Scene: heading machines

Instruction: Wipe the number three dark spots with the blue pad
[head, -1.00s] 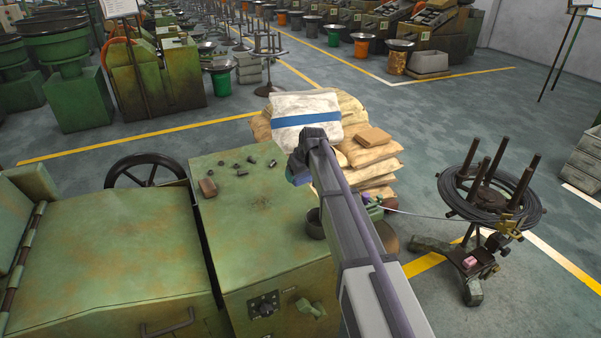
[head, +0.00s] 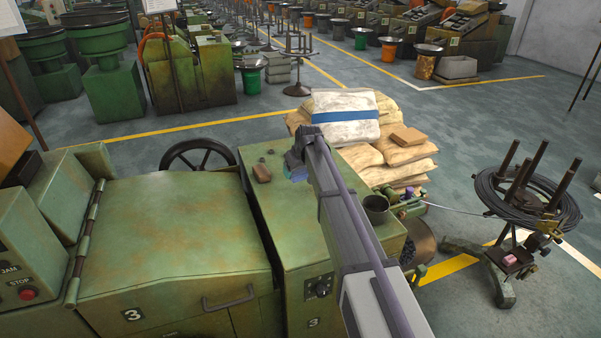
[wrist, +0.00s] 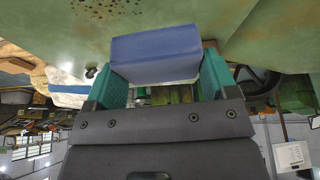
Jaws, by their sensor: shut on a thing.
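The blue pad (wrist: 155,56) is clamped between the two teal fingers of my gripper (wrist: 160,75) in the wrist view. In the head view my gripper (head: 297,168) is over the top of the green machine marked 3 (head: 290,240), and a bit of blue shows below it. A cluster of small dark spots (wrist: 103,13) shows on a green surface at the top left of the wrist view, beyond the pad and apart from it. In the head view my arm hides much of the machine top, and I cannot make out the spots there.
A brown block (head: 262,173) and small dark pieces lie on the machine top. Stacked sacks (head: 390,150) are behind. A wire coil stand (head: 525,200) is at the right. A handwheel (head: 197,158) sits behind the machine's left part.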

